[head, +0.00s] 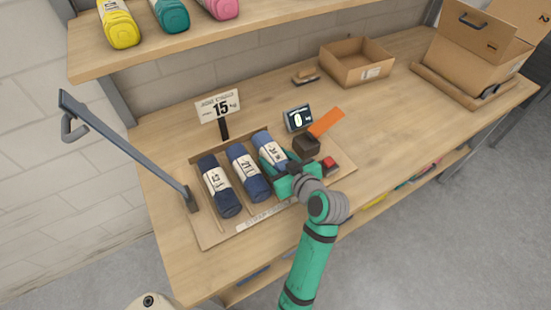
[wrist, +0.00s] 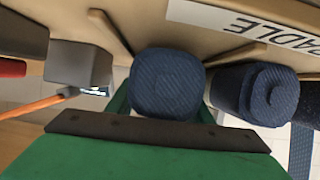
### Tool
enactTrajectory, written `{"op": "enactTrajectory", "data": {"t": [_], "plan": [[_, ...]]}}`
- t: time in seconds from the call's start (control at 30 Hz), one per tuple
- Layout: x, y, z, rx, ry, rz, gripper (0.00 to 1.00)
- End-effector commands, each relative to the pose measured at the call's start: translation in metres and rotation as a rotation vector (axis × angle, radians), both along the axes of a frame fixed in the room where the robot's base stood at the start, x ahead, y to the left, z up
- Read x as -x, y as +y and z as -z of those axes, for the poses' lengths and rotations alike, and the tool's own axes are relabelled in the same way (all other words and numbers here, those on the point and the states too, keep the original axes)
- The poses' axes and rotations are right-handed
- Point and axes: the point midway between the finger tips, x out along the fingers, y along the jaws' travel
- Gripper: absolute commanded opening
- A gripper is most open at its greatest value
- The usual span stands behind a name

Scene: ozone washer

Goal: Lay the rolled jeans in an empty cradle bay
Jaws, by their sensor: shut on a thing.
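Three blue rolled jeans with white paper bands lie side by side at the cardboard cradle (head: 206,238). My green gripper (head: 277,164) is shut on the right-hand roll (head: 267,141), around its near part. In the wrist view this held roll (wrist: 167,85) sits end-on between the fingers, lined up between two thin cradle dividers. Whether it touches the cradle floor I cannot tell. The middle roll (head: 245,172) also shows in the wrist view (wrist: 255,92), beyond one divider. The left roll (head: 216,185) is the darkest and lies in the left bay.
A sign reading 15 (head: 219,106) stands behind the cradle. A small display (head: 297,118), a dark block with an orange strip (head: 325,122) and a red button (head: 329,164) are close right of my gripper. A grey lever (head: 125,145) stands left. An open box (head: 357,62) is behind.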

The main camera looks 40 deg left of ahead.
Motion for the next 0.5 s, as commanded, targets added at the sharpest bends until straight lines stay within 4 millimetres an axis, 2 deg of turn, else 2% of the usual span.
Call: {"op": "enactTrajectory", "data": {"t": [0.4,0.43,0.5], "plan": [[-0.0004,-0.0002,0.0051,-0.002,-0.002,0.000,0.14],[-0.0003,-0.0002,0.0057,0.000,-0.002,0.001,0.52],[-0.0003,-0.0002,0.0054,0.000,-0.002,0.001,0.55]]}}
